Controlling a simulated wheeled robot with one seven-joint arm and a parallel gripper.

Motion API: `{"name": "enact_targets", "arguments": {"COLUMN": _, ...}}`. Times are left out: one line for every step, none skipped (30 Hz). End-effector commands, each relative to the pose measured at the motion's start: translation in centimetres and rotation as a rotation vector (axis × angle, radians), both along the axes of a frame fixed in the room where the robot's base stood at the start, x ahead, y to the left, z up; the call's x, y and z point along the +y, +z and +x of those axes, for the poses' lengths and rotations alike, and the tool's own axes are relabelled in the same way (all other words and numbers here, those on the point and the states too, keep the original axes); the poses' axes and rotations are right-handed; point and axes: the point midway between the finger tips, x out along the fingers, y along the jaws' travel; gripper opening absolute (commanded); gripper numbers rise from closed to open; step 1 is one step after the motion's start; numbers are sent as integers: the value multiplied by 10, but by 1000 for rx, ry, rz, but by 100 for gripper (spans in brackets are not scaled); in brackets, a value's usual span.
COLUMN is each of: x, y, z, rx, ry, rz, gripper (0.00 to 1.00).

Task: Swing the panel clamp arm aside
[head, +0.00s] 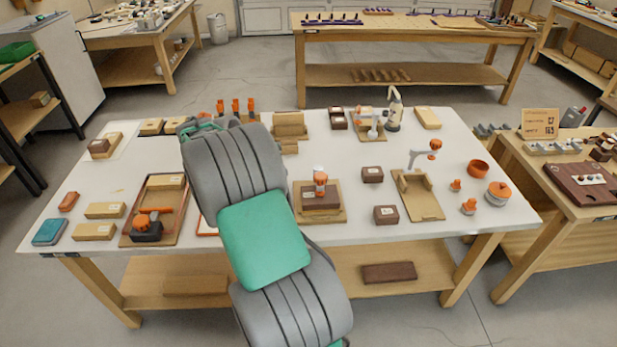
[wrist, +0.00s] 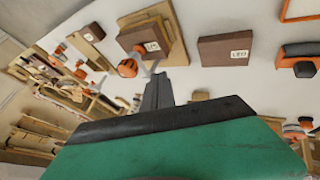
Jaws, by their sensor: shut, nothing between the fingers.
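In the wrist view my gripper (wrist: 158,80) is shut and empty, its dark fingertips close to a pale grey clamp arm (wrist: 154,68). I cannot tell whether they touch. An orange knob (wrist: 127,68) is beside the arm, near a labelled brown block (wrist: 139,37) on a tan board (wrist: 174,32). In the head view a tan fixture board (head: 334,217) holds a brown block (head: 321,201) under an orange-knobbed clamp (head: 320,180). Another board (head: 420,203) to its right has a raised grey arm with an orange knob (head: 435,145). My arm hides my gripper in the head view.
Loose brown blocks (head: 373,174) stand between the two boards. A tray with an orange and black tool (head: 150,224) is at the left.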

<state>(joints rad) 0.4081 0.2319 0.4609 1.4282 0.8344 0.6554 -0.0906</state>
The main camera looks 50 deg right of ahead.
Motion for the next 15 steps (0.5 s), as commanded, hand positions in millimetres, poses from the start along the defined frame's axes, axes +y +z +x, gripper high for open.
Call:
{"name": "enact_targets", "arguments": {"x": -1, "y": 0, "z": 0, "rx": -1, "ry": -3, "rz": -2, "gripper": 0}}
{"name": "enact_targets", "arguments": {"x": -1, "y": 0, "z": 0, "rx": -1, "ry": -1, "rz": -2, "gripper": 0}}
{"name": "enact_targets", "arguments": {"x": 0, "y": 0, "z": 0, "rx": -1, "ry": 0, "rz": -2, "gripper": 0}}
{"name": "enact_targets", "arguments": {"x": 0, "y": 0, "z": 0, "rx": -1, "ry": 0, "rz": -2, "gripper": 0}}
{"name": "enact_targets", "arguments": {"x": 0, "y": 0, "z": 1, "rx": -1, "ry": 0, "rz": -2, "gripper": 0}}
{"name": "enact_targets", "arguments": {"x": 0, "y": 0, "z": 1, "rx": -2, "ry": 1, "rz": -1, "gripper": 0}}
{"name": "enact_targets", "arguments": {"x": 0, "y": 0, "z": 1, "rx": -2, "ry": 1, "rz": -1, "gripper": 0}}
{"name": "enact_targets", "arguments": {"x": 0, "y": 0, "z": 1, "rx": -1, "ry": 1, "rz": 0, "gripper": 0}}
{"name": "enact_targets", "arguments": {"x": -1, "y": -1, "z": 0, "rx": -1, "ry": 1, "rz": 0, "gripper": 0}}
{"name": "enact_targets", "arguments": {"x": -2, "y": -3, "z": 0, "rx": -1, "ry": 0, "rz": 1, "gripper": 0}}
{"name": "enact_targets", "arguments": {"x": -4, "y": -5, "z": 0, "rx": 0, "ry": 1, "rz": 1, "gripper": 0}}
{"name": "enact_targets", "arguments": {"x": -6, "y": -9, "z": -1, "rx": 1, "ry": 2, "rz": 2, "gripper": 0}}
{"name": "enact_targets", "arguments": {"x": -9, "y": -12, "z": -1, "rx": 1, "ry": 1, "rz": 2, "gripper": 0}}
{"name": "enact_targets", "arguments": {"x": -12, "y": -16, "z": -2, "rx": 2, "ry": 1, "rz": 1, "gripper": 0}}
{"name": "enact_targets", "arguments": {"x": -17, "y": -22, "z": -3, "rx": 1, "ry": 0, "rz": 2, "gripper": 0}}
